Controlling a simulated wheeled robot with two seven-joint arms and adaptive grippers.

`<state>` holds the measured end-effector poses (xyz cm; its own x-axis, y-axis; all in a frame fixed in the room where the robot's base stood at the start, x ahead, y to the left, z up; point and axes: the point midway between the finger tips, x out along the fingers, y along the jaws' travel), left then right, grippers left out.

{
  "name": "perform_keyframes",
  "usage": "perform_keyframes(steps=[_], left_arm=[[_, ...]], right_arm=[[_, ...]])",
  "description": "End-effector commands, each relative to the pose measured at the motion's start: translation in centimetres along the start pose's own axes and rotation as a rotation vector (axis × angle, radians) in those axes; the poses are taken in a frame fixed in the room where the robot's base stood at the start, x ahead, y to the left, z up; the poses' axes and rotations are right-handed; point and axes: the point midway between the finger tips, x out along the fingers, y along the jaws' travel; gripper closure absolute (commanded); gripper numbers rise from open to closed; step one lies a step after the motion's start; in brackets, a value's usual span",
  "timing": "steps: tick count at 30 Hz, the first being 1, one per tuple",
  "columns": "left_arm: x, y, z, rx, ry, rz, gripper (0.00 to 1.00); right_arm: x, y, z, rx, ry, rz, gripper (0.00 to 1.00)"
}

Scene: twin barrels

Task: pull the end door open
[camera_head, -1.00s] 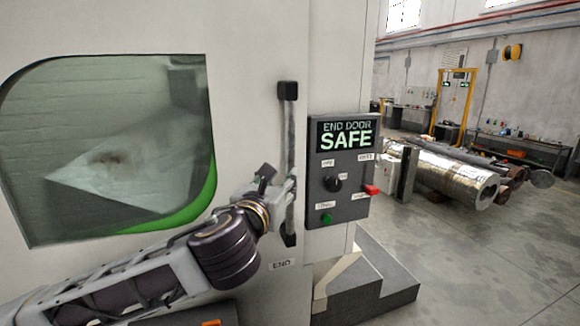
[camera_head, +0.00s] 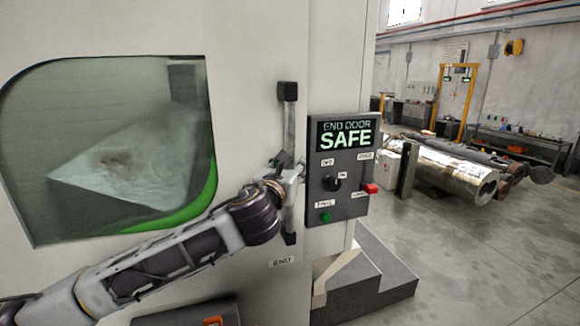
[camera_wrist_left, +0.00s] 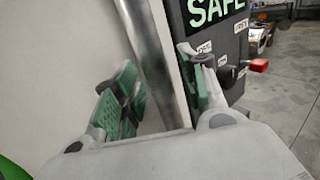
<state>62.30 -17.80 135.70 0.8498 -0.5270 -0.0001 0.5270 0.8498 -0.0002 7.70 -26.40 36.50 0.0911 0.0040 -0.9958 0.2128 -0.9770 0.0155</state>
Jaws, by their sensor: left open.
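The end door (camera_head: 255,60) is a pale panel with a large window (camera_head: 120,150) and appears shut. Its handle (camera_head: 290,115) is an upright metal bar with black end mounts. My left gripper (camera_head: 291,178) is at the lower half of the handle. In the left wrist view, the handle bar (camera_wrist_left: 146,45) runs between the two green-padded fingers of my left gripper (camera_wrist_left: 160,92). The fingers are open, one on either side of the bar, with gaps visible. My right gripper is out of view.
A dark control panel (camera_head: 350,208) reading "END DOOR SAFE" stands close right of the handle, with a red switch (camera_head: 370,188) and green button (camera_head: 326,217). A grey step (camera_head: 385,275) lies below. Metal cylinders (camera_head: 450,170) lie on the open floor at right.

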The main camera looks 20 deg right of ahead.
Motion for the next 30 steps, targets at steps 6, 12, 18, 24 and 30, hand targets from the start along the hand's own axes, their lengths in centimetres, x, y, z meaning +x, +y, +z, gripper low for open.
perform_keyframes(steps=[6,12,18,24,30], left_arm=[[0.48,0.02,-0.04,0.000,0.001,0.001,0.58],[0.48,0.01,-0.05,0.000,0.000,0.000,0.58],[0.47,0.02,-0.04,0.000,0.000,0.001,0.79],[0.46,0.02,-0.03,0.000,0.000,0.001,1.00],[0.46,0.03,-0.02,0.000,0.000,0.001,1.00]], right_arm=[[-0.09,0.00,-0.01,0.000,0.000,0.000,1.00],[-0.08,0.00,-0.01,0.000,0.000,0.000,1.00],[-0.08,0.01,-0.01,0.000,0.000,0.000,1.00],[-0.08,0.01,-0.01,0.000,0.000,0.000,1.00],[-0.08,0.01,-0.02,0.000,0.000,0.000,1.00]])
